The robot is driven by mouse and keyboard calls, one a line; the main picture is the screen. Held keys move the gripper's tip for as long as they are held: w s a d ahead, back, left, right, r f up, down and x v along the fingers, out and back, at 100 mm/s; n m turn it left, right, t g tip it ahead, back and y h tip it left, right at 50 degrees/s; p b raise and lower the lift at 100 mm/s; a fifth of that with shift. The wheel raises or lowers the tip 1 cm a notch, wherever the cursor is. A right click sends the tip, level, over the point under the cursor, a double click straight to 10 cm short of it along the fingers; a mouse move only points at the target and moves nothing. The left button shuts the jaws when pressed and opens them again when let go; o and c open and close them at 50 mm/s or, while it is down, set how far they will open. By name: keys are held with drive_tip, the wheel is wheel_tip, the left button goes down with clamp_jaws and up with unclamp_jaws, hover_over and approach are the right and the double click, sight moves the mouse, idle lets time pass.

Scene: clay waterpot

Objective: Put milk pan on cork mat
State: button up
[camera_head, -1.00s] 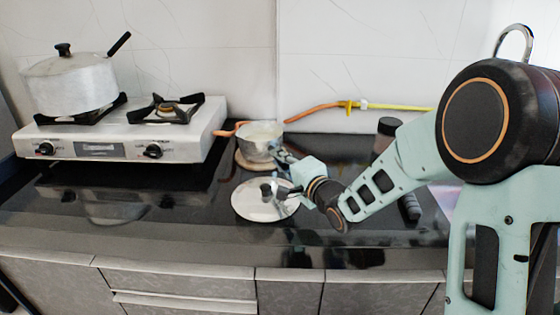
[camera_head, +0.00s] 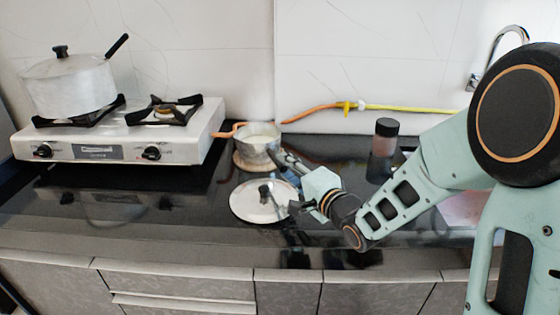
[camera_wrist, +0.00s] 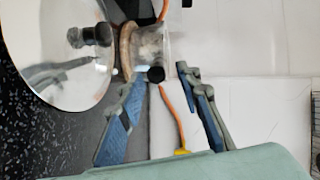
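The milk pan (camera_head: 262,136), a small grey metal pan with pale contents, stands upright on the round cork mat (camera_head: 240,162) behind the lid. The mat's edge shows below the pan. In the wrist view the pan (camera_wrist: 153,45) appears against the brown mat (camera_wrist: 127,48), with its dark handle end towards me. My gripper (camera_head: 294,188) is in front and to the right of the pan. Its two blue-padded fingers (camera_wrist: 160,80) are spread apart, with the handle end showing between their tips but not clasped. Exact finger-to-handle distance is unclear.
A round lid (camera_head: 250,207) with a black knob lies just in front of the mat. A white stove (camera_head: 110,147) with a large pot (camera_head: 68,88) stands left. A dark-capped jar (camera_head: 384,145) stands right. An orange-yellow hose (camera_head: 400,108) runs along the wall.

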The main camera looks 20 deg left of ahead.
drive_tip(key=v, duration=0.6)
drive_tip(key=shift+s+d+p, duration=0.2)
drive_tip(key=shift+p, duration=0.2)
drive_tip(key=shift+r, duration=0.1)
